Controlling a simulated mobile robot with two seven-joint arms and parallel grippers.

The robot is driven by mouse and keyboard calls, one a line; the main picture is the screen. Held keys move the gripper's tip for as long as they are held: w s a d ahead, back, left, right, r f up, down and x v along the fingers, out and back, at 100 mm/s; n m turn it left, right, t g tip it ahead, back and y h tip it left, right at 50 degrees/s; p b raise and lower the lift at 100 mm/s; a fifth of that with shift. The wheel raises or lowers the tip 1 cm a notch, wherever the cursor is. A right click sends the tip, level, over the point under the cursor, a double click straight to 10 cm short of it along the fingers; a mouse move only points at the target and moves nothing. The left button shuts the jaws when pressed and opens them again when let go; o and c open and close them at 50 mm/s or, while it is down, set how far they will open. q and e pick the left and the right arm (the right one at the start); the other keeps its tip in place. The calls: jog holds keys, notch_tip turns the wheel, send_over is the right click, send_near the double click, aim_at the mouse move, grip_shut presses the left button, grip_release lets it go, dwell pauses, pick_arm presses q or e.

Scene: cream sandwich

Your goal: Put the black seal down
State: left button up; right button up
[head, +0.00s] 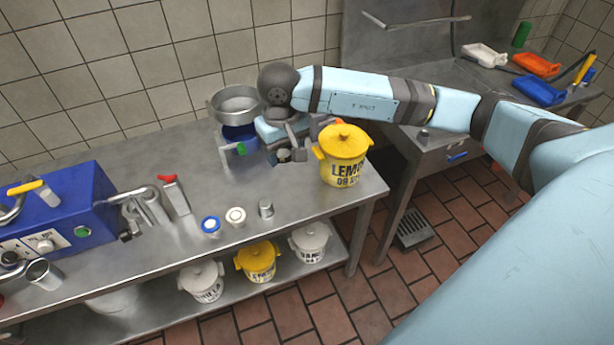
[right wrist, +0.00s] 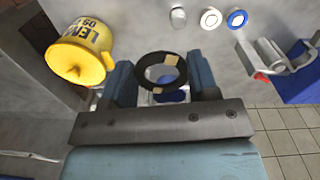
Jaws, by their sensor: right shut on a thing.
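The black seal (right wrist: 180,74) is a dark ring with tan patches. In the right wrist view it sits between the two blue fingers of my right gripper (right wrist: 160,77), which is shut on it. Through and below the ring a pale, clear-looking part with a blue disc (right wrist: 172,96) shows; I cannot tell whether the seal touches it. In the head view my right gripper (head: 286,151) is low over the far right part of the steel bench (head: 225,190), left of the yellow lemon bucket. The seal is hard to make out there. My left gripper is in neither view.
The yellow lemon bucket (head: 344,160) stands close to the right gripper. A steel pan (head: 236,101) is behind it. A white-topped jar (head: 236,215), a blue-rimmed jar (head: 211,225) and a small metal cup (head: 266,208) stand near the front edge. A blue machine (head: 65,220) is at left.

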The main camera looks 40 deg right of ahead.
jog(key=w+d+f+m+b, duration=0.2)
jog(key=w+d+f+b, duration=0.3)
jog(key=d+f+b, duration=0.4)
jog(key=b, duration=0.3)
send_over(304, 203)
notch_tip(304, 203, down, 15)
jog(key=shift+r, duration=0.2)
jog(key=shift+f, duration=2.45)
jog(key=shift+f+b, duration=0.6)
jog(key=shift+b, duration=0.05)
jog(key=o, duration=1)
jog(key=shift+c, duration=0.2)
